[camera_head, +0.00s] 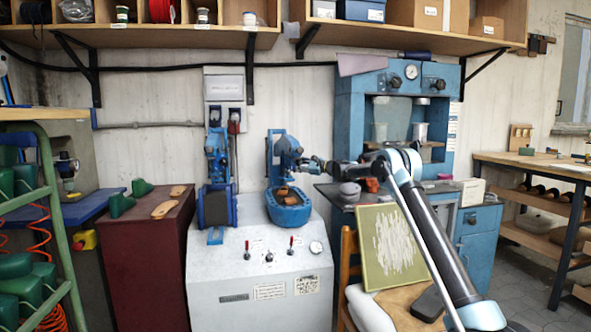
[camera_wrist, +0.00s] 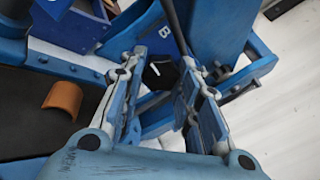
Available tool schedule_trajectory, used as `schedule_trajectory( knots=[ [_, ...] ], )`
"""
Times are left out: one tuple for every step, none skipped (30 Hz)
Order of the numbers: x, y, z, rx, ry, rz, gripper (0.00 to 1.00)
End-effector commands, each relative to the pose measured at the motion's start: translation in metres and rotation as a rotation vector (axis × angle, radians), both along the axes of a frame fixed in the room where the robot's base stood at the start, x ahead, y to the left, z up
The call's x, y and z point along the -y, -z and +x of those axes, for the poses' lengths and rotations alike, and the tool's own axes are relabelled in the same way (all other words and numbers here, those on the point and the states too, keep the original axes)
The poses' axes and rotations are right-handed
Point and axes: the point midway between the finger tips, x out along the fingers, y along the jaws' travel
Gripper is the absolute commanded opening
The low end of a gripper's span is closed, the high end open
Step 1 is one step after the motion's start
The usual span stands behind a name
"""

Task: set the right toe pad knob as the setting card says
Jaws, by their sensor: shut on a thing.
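The right press station (camera_head: 289,207) is a blue arm over a blue tub on the grey-white machine (camera_head: 262,312). My gripper (camera_head: 303,163) reaches it from the right, at its upper part. In the wrist view my gripper (camera_wrist: 163,80) has its two fingers on either side of a dark knob (camera_wrist: 159,73) and is shut on it. A small white mark shows on the knob, but its setting cannot be read. No setting card can be read with certainty; small labels (camera_head: 269,292) on the machine front are illegible.
The left blue station (camera_head: 217,170) stands close by on the same machine. A chair with a green board (camera_head: 392,245) stands right of the machine.

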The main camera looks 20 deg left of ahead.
Motion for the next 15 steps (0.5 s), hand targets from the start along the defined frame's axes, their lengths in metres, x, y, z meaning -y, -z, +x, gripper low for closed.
schedule_trajectory(
  knots=[
    [-0.0008,0.0017,-0.0024,0.044,-0.007,-0.008,0.06],
    [-0.0008,0.0017,-0.0024,0.073,-0.007,-0.011,0.06],
    [-0.0009,0.0018,-0.0025,0.111,-0.007,-0.016,0.07],
    [-0.0009,0.0017,-0.0025,0.139,-0.007,-0.019,0.07],
    [-0.001,0.0018,-0.0025,0.167,-0.008,-0.023,0.07],
    [-0.001,0.0018,-0.0026,0.205,-0.008,-0.028,0.07],
    [-0.0011,0.0018,-0.0026,0.233,-0.008,-0.032,0.07],
    [-0.0012,0.0018,-0.0025,0.262,-0.009,-0.034,0.07],
    [-0.0012,0.0019,-0.0026,0.299,-0.009,-0.039,0.07],
    [-0.0013,0.0019,-0.0026,0.327,-0.009,-0.043,0.07],
    [-0.0014,0.0019,-0.0026,0.356,-0.009,-0.046,0.07],
    [-0.0014,0.0019,-0.0026,0.394,-0.009,-0.051,0.07],
    [-0.0015,0.0019,-0.0025,0.422,-0.009,-0.054,0.07],
    [-0.0015,0.0019,-0.0025,0.449,-0.009,-0.058,0.07],
    [-0.0016,0.0019,-0.0025,0.486,-0.009,-0.062,0.07]
  ],
)
